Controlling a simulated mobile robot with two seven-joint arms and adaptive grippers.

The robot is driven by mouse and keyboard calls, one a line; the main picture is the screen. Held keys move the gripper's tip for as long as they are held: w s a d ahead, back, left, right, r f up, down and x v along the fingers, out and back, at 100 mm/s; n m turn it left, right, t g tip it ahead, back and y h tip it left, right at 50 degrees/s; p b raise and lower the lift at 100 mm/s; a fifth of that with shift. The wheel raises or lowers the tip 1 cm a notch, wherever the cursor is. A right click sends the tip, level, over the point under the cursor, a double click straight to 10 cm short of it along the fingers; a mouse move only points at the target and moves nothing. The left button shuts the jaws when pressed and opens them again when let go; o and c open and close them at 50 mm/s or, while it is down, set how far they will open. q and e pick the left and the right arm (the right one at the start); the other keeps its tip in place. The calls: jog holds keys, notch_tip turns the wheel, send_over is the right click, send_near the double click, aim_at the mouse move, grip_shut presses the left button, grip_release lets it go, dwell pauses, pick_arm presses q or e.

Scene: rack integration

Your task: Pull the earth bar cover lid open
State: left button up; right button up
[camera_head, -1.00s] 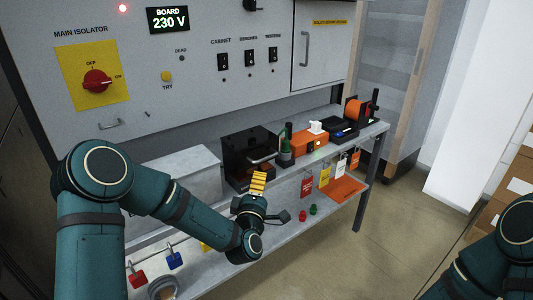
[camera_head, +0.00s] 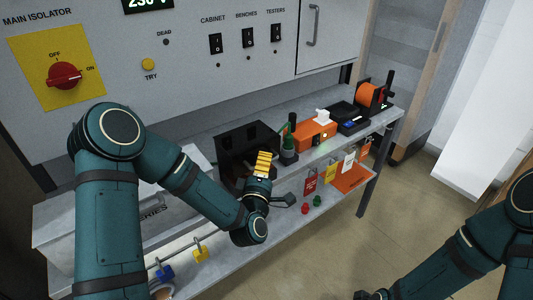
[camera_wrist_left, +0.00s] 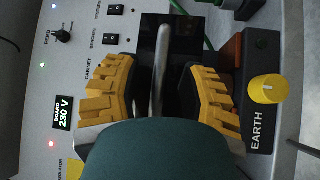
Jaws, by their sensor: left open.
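The earth bar cover appears to be the black box (camera_head: 245,143) on the bench, left of a green bottle-shaped item. Its dark front shows in the left wrist view (camera_wrist_left: 178,32), with a grey bar handle (camera_wrist_left: 163,65) on it. My left gripper (camera_head: 263,163) is in front of the box, its yellow fingers pointing at it. In the left wrist view the fingers (camera_wrist_left: 160,92) are apart, one each side of the handle, with gaps visible. The fingers hide the handle in the head view. My right arm is at lower right; only a dark bit of its gripper (camera_head: 370,296) shows at the bottom edge.
A grey case (camera_head: 75,225) lies left, partly behind my arm. A yellow EARTH knob (camera_wrist_left: 268,89) shows in the wrist view.

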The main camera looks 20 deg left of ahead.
pick_arm(q)
jog(key=shift+w, duration=0.2)
jog(key=shift+s, duration=0.1)
grip_shut()
jog(key=shift+r, duration=0.2)
